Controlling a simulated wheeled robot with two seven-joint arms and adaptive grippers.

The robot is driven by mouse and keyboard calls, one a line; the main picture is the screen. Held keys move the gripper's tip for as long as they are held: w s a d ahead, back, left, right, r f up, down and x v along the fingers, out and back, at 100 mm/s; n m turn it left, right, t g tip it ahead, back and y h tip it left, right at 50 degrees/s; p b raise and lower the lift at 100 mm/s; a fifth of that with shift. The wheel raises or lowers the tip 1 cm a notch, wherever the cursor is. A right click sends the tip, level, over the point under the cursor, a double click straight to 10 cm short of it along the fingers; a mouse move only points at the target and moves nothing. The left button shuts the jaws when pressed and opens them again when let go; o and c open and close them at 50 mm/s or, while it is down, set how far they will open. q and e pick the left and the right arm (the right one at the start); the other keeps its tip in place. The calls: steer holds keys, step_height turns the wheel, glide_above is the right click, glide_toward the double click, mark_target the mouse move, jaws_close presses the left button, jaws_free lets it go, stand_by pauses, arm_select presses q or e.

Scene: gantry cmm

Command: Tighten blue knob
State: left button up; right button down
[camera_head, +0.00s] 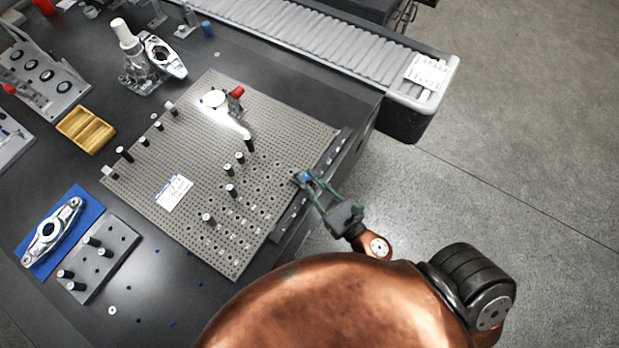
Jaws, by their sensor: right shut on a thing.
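The blue knob (309,176) is at the right edge of the perforated plate (205,236), above the dark rail along that edge. My right gripper (306,179) reaches in from the lower right and is shut on the blue knob. Its fingers hide part of the knob, and the knob's thread or base cannot be seen. My left gripper is not in view.
Several black pegs stand on the plate, with a red-handled part (237,92) near its far side. A roller conveyor (330,50) runs along the back. A yellow tray (74,124), a metal part on a blue mat (91,205) and a small block (122,243) lie left.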

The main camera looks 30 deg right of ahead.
steer(key=c, duration=1.8)
jaws_free()
steer(key=shift+o, duration=0.2)
steer(key=shift+r, duration=0.1)
step_height(320, 180, up, 10)
